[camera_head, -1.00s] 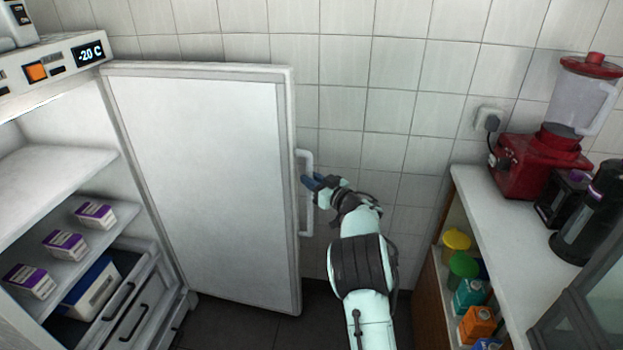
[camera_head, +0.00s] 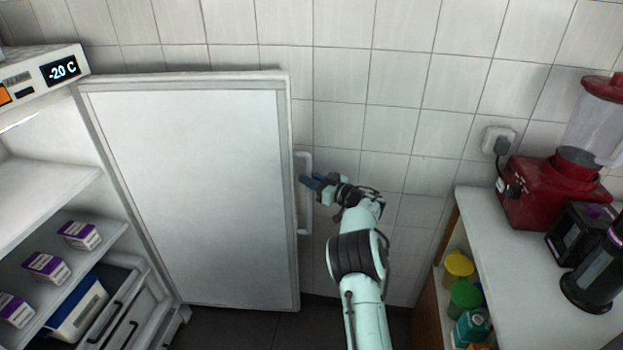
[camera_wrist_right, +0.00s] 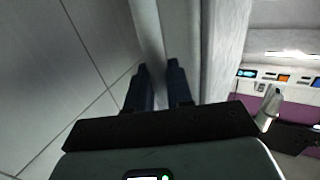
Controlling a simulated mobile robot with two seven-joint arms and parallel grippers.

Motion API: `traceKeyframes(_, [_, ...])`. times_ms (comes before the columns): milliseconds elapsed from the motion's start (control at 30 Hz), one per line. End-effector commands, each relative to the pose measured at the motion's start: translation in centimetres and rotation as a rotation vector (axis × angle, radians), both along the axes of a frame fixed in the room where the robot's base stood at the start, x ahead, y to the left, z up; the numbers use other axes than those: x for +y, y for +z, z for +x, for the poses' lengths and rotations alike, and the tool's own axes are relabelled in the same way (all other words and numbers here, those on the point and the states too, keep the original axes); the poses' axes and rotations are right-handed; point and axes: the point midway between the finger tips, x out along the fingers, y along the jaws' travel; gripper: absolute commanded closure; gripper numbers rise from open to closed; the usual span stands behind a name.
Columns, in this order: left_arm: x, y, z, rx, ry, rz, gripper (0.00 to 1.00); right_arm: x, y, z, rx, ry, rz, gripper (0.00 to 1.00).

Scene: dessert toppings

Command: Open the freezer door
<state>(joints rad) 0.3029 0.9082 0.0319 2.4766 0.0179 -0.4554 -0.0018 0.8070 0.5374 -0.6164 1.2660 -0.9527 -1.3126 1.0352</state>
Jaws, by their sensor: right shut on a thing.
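The freezer door (camera_head: 190,185) stands swung wide open to the right of the freezer body, its inner face towards me and the tiled wall close behind it. Its white handle (camera_head: 305,215) is on the door's right edge. My right gripper (camera_head: 311,182) is at the handle, shut on it. In the right wrist view the two dark fingers of the right gripper (camera_wrist_right: 160,85) are close together against a pale bar. The freezer display (camera_head: 60,70) reads -20 C.
Several purple-and-white boxes (camera_head: 79,234) stand on the freezer shelf, with drawers (camera_head: 125,320) below. At right, a counter (camera_head: 490,240) carries a red blender (camera_head: 550,190) and dark appliances. Below it are shelves with coloured jars (camera_head: 463,298). Dark floor shows below the door.

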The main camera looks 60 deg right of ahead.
Motion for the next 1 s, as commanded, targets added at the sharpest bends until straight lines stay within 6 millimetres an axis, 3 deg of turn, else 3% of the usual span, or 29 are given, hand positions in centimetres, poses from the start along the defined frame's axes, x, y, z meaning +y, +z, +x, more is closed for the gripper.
traceKeyframes(33, [-0.03, 0.07, -0.08, 0.002, -0.001, -0.001, 0.57, 0.7, 0.02, 0.89, -0.01, 0.027, 0.003, 1.0])
traceKeyframes(533, [-0.07, 0.12, -0.16, 0.004, -0.001, -0.002, 0.57, 0.67, 0.0, 0.85, -0.01, 0.032, 0.003, 1.0])
traceKeyframes(567, [-0.07, 0.12, -0.16, 0.004, -0.001, -0.002, 0.57, 0.67, 0.01, 0.85, -0.01, 0.032, 0.003, 0.76])
traceKeyframes(600, [-0.07, 0.12, -0.16, 0.004, -0.001, -0.002, 0.57, 0.68, 0.01, 0.87, -0.01, 0.032, 0.003, 0.63])
traceKeyframes(633, [-0.07, 0.12, -0.15, 0.004, -0.001, -0.002, 0.57, 0.67, 0.01, 0.86, -0.01, 0.031, 0.004, 0.56])
traceKeyframes(1000, [-0.08, 0.2, -0.18, 0.005, -0.003, -0.002, 0.57, 0.61, 0.01, 0.06, -0.008, 0.024, 0.004, 0.56])
